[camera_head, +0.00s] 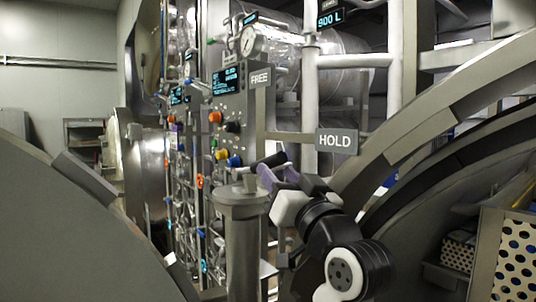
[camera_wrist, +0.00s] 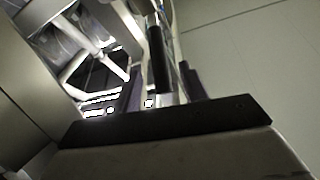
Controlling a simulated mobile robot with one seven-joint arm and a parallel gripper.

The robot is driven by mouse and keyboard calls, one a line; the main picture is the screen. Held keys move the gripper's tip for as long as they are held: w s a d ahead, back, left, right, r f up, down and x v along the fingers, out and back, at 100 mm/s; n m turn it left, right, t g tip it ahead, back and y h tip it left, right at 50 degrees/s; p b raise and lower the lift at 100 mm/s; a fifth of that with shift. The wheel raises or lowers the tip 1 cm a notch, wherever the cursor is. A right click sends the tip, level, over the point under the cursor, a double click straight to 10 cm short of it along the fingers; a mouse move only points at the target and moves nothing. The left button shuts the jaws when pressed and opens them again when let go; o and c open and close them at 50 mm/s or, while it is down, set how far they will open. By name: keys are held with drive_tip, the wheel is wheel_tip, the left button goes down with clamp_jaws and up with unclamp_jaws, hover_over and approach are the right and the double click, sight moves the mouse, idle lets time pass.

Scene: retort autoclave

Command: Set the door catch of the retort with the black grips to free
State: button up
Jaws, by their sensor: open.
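The door catch's black grip (camera_head: 270,160) shows in the head view, left of and below the HOLD sign (camera_head: 336,141) and below the FREE sign (camera_head: 260,77). My gripper (camera_head: 276,176), with purplish fingers, is open beside the grip. In the wrist view the black grip (camera_wrist: 159,58) on a bright metal rod appears between the two dark fingers of my gripper (camera_wrist: 161,80). I cannot tell whether either finger touches it. The catch's pivot is not clear.
A grey post (camera_head: 242,230) stands just left of my gripper. A large grey door (camera_head: 60,225) fills the lower left. A curved metal rim (camera_head: 440,105) and perforated baskets (camera_head: 515,255) are at right. A panel with coloured knobs (camera_head: 228,115) stands behind.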

sight(269, 162)
drive_tip(key=p+x, duration=0.1)
drive_tip(key=x, duration=0.4)
clamp_jaws()
idle(0.3)
